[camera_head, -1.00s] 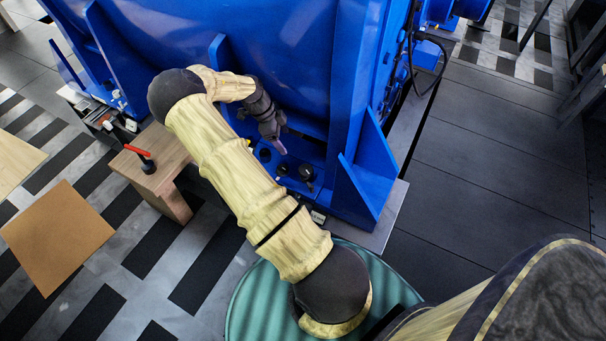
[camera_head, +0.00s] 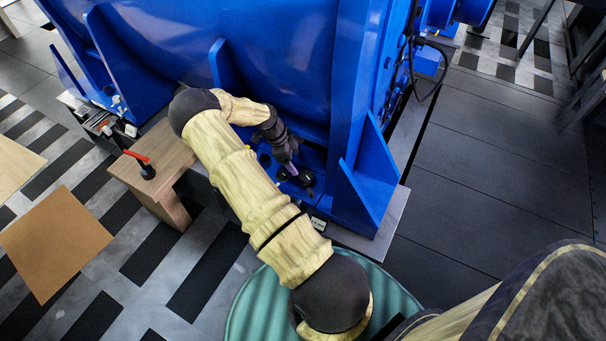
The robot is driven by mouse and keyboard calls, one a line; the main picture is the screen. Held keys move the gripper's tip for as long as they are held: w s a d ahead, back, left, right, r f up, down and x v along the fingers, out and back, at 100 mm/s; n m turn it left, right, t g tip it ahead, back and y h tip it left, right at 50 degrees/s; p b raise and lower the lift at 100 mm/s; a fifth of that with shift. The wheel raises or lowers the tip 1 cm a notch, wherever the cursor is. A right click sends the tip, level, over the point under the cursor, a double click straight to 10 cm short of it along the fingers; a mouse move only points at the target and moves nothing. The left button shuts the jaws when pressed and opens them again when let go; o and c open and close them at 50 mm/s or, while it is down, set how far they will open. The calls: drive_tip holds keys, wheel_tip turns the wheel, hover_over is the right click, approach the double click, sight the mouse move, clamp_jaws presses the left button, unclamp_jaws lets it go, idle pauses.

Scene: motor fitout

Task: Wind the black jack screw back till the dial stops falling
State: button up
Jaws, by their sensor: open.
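My gripper (camera_head: 291,169) is small in the head view, low at the foot of the blue motor (camera_head: 270,60). Its fingers point down at a small dark knob-like part (camera_head: 307,179) on the motor's blue foot, which may be the black jack screw. The fingertips are at or just beside this part; I cannot tell whether they touch it. The jaws are open. A dial cannot be made out with certainty. A small pale block (camera_head: 318,224) sits at the front edge of the foot, too small to read.
A wooden stool (camera_head: 155,170) with a red-handled tool (camera_head: 139,157) stands left of my arm. A brown board (camera_head: 53,243) lies at the left. A blue gusset (camera_head: 363,200) rises right of the gripper. Dark floor (camera_head: 490,150) is clear at the right.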

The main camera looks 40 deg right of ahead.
sight(305, 175)
drive_tip(key=b+x, duration=0.1)
drive_tip(key=x, duration=0.7)
drive_tip(key=shift+s+d+f, duration=0.1)
drive_tip(key=shift+f, duration=0.2)
drive_tip(key=c, duration=1)
